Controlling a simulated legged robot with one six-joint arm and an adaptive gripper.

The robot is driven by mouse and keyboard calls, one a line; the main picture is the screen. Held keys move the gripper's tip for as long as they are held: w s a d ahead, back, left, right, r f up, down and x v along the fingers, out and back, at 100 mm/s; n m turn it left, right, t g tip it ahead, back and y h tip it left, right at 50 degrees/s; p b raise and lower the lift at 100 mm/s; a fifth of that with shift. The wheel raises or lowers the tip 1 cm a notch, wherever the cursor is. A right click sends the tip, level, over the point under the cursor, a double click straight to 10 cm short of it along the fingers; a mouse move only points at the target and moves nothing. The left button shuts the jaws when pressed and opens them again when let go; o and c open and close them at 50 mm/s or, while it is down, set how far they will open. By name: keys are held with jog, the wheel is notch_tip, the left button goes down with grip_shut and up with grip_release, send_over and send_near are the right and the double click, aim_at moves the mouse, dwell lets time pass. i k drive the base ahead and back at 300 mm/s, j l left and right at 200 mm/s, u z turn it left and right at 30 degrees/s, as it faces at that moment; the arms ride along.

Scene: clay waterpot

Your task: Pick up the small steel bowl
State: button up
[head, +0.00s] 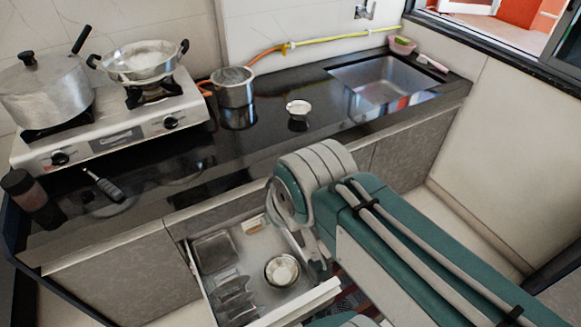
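A small round steel bowl (282,270) sits inside the open drawer, toward its right side, with its open side up. Another small shiny metal bowl or cup (298,107) stands on the black counter, left of the sink; its reflection shows below it. My teal and grey arm crosses the right of the drawer and the counter's front edge. My gripper cannot be made out; no fingers show.
The open drawer (210,295) also holds a square tray and racks. A stove (110,140) carries a lidded pot (45,92) and a wok (143,60). A steel pot (233,88) and sink (382,78) are on the counter.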

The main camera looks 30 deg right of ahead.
aim_at(299, 110)
jog(key=k+l, duration=0.25)
jog(key=l, duration=0.65)
jog(key=k+l, duration=0.1)
jog(key=l, duration=0.55)
jog(key=i+l, duration=0.8)
jog(key=i, duration=0.5)
